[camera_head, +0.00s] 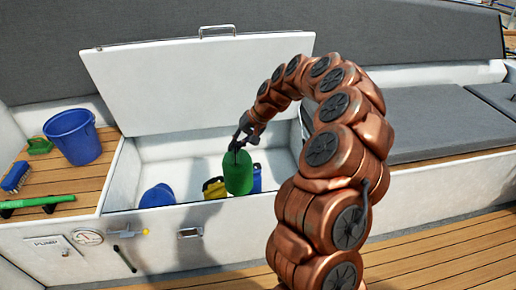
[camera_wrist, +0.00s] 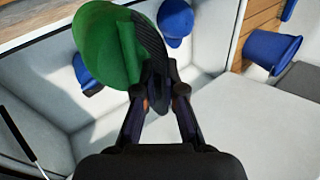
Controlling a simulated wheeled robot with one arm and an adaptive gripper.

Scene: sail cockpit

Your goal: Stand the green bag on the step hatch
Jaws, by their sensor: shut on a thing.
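The green bag (camera_head: 238,174) hangs upright from my gripper (camera_head: 241,146), inside the open white locker. My gripper is shut on the top of the bag. In the wrist view, the bag (camera_wrist: 104,45) is beyond the fingertips (camera_wrist: 158,88), to the left of centre, and hides part of what lies beneath. I cannot tell from the head view whether its base touches the locker floor. I cannot tell for sure which surface is the step hatch.
The locker's white lid (camera_head: 200,85) stands open behind. Blue (camera_head: 157,196) and yellow (camera_head: 215,188) bags lie in the locker. A blue bucket (camera_head: 73,136), blue brush (camera_head: 16,176) and green-handled tool (camera_head: 38,203) occupy the teak top (camera_head: 88,182) at left. Grey cushions (camera_head: 430,120) lie right.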

